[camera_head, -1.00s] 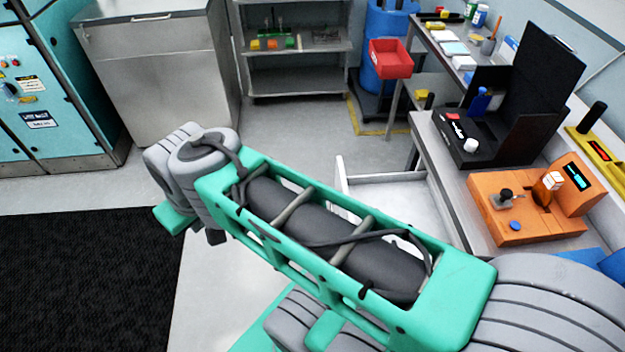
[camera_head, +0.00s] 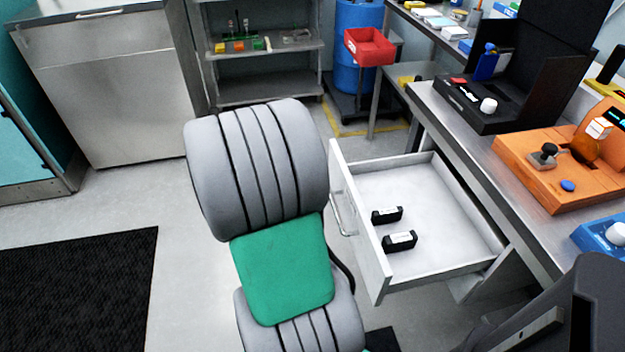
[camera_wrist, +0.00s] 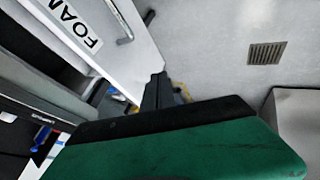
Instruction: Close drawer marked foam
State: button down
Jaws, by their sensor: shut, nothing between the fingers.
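In the wrist view a white drawer front (camera_wrist: 88,22) carries a label reading FOAM (camera_wrist: 78,24), with a metal bar handle (camera_wrist: 122,22) beside it. In the head view a white drawer (camera_head: 440,262) stands pulled out from under the bench, its handle (camera_head: 338,215) on the outer front. Its label cannot be read there. Two small black pieces (camera_head: 400,241) lie inside it. My gripper (camera_wrist: 157,80) shows dark fingers together, empty, near the handle side of the drawer front. I cannot tell whether it touches. In the head view my gripper is hidden.
The bench (camera_head: 470,135) above the drawer holds an orange device (camera_head: 545,165) and an open black case (camera_head: 490,110). A red bin (camera_head: 370,47) and a shelf rack (camera_head: 265,75) stand behind. Floor left of the drawer is clear around a black mat (camera_head: 75,290).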

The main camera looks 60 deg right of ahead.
jog(key=s+d+f+b, duration=0.1)
jog(key=s+d+f, duration=0.2)
jog(key=d+f, duration=0.3)
jog(key=shift+s+d+f, duration=0.2)
jog(key=shift+d+f, duration=0.15)
jog(key=shift+d, duration=0.5)
jog(key=shift+d, duration=0.1)
